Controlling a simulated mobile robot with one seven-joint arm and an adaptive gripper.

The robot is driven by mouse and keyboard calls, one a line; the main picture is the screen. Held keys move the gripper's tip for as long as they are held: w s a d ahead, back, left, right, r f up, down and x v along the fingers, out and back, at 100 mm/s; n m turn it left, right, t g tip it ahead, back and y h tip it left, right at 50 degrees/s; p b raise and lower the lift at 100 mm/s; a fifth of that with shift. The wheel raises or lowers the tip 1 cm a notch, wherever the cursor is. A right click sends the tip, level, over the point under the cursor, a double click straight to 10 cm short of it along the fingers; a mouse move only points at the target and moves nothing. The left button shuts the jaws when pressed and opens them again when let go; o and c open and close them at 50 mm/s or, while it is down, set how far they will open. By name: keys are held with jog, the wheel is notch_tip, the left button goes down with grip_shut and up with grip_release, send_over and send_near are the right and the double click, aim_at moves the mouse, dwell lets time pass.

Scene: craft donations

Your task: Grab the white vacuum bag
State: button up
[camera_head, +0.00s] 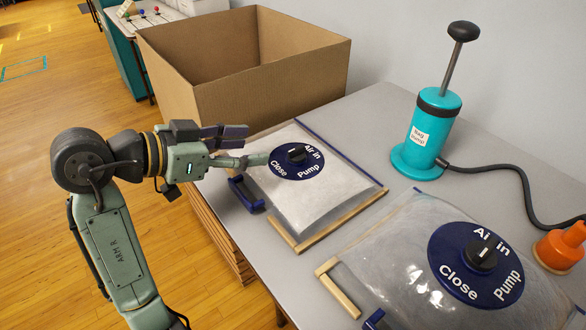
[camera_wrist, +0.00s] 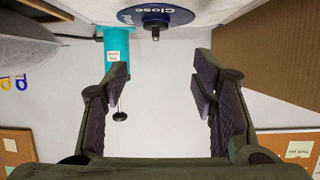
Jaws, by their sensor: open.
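A white vacuum bag (camera_head: 285,207) lies on the table beside the cardboard box. It has a round blue valve plate (camera_head: 312,172) with a black knob (camera_head: 296,153) and the words "Air in", "Pump" and "Close". The plate also shows at the top of the wrist view (camera_wrist: 172,17), where the picture is upside down. My gripper (camera_head: 254,145) is open, with its fingers pointing right at the bag's left side, near the knob. In the wrist view nothing is between the fingers (camera_wrist: 155,88). I cannot tell if a fingertip touches the plate.
A second, greyer bag (camera_head: 400,265) with its own blue valve plate (camera_head: 475,265) lies at the front right. A teal bag pump (camera_head: 432,130) with a black hose stands behind. A large open cardboard box (camera_head: 270,85) stands close behind my gripper. Bare grey table (camera_head: 365,120) lies before the pump.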

aim_at(295, 149)
jog(key=x, duration=0.4)
jog(key=shift+d, duration=0.2)
jog(key=shift+s+f+p+x, duration=0.1)
jog(key=shift+p+x, duration=0.05)
jog(key=shift+x, duration=0.75)
jog(key=shift+s+f+p+x, duration=0.1)
jog(key=shift+f+p+x, duration=0.1)
jog(key=shift+x, duration=0.7)
jog(key=shift+f+p+x, duration=0.1)
jog(key=shift+p+x, duration=0.05)
jog(key=shift+x, duration=0.8)
jog(key=shift+c, duration=0.5)
grip_shut()
jog(key=shift+r, duration=0.1)
